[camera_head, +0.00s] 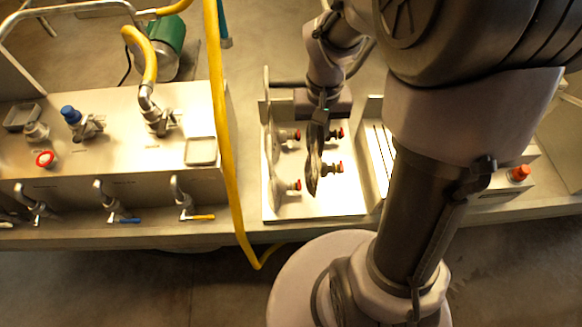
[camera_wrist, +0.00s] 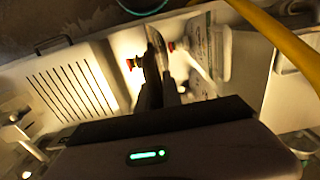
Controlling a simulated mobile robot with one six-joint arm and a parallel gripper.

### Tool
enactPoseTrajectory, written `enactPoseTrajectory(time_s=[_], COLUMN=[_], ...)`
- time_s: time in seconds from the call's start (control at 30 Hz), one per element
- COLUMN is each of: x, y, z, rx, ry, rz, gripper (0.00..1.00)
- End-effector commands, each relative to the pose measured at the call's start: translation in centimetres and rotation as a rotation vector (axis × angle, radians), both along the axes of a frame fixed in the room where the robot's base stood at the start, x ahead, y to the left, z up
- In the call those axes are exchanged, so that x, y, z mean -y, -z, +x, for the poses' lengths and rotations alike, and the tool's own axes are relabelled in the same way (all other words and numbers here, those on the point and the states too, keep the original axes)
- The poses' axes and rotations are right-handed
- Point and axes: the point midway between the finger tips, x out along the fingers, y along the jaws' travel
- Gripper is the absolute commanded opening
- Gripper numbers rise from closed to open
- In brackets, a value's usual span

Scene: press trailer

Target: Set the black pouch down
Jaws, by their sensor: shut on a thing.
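My gripper (camera_head: 318,124) points down over the pale open tray-like panel section (camera_head: 345,205) in the middle of the bench. It is shut on the black pouch (camera_head: 312,175), a dark, narrow, glossy shape seen nearly edge-on below the fingers. In the wrist view, the dark fingers (camera_wrist: 160,92) hold the pouch (camera_wrist: 156,45) by one end, and its thin dark edge sticks out beyond them. I cannot tell whether the pouch touches the surface beneath it.
Red-and-black knobs (camera_head: 332,168) stand close beside the pouch. A slotted panel (camera_head: 381,150) lies to the right, with an orange button (camera_head: 520,173) farther on. A yellow hose (camera_head: 226,150) runs down on the left, near several taps and a blue-capped valve (camera_head: 70,115).

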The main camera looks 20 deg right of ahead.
Motion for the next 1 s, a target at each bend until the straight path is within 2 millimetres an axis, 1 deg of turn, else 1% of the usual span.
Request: enactPoseTrajectory(time_s=[0.03, 0.1, 0.17, 0.27, 0.3, 0.4, 0.47, 0.7, 0.83, 0.87, 0.9, 0.93, 0.97, 1.0], x=[0.0, 0.0, 0.0, 0.0, 0.0, 0.0, 0.0, 0.0, 0.0, 0.0, 0.0, 0.0, 0.0, 0.0], y=[1.5, 3.3, 4.2, 6.4, 7.4, 9.3, 9.8, 9.6, 10.1, 10.0, 9.9, 9.9, 9.9, 9.9], z=[-0.1, -0.2, -0.1, -0.1, -0.1, -0.1, -0.1, -0.1, -0.1, -0.1, -0.1, -0.1, -0.1, -0.1], rx=[-0.005, -0.006, -0.005, -0.005, -0.005, -0.004, -0.004, -0.002, -0.002, -0.002, -0.002, -0.002, -0.002, -0.002], ry=[-0.001, -0.002, 0.000, -0.002, -0.002, 0.000, 0.000, 0.000, 0.000, 0.000, 0.000, 0.000, 0.000, 0.000], rz=[0.001, 0.002, 0.001, 0.001, 0.000, 0.001, 0.001, 0.001, 0.001, 0.001, 0.001, 0.001, 0.001, 0.001], gripper=[0.00, 0.00, 0.00, 0.00, 0.00, 0.00, 0.00, 0.00, 0.00, 0.16, 0.23, 0.29, 0.32, 0.32])
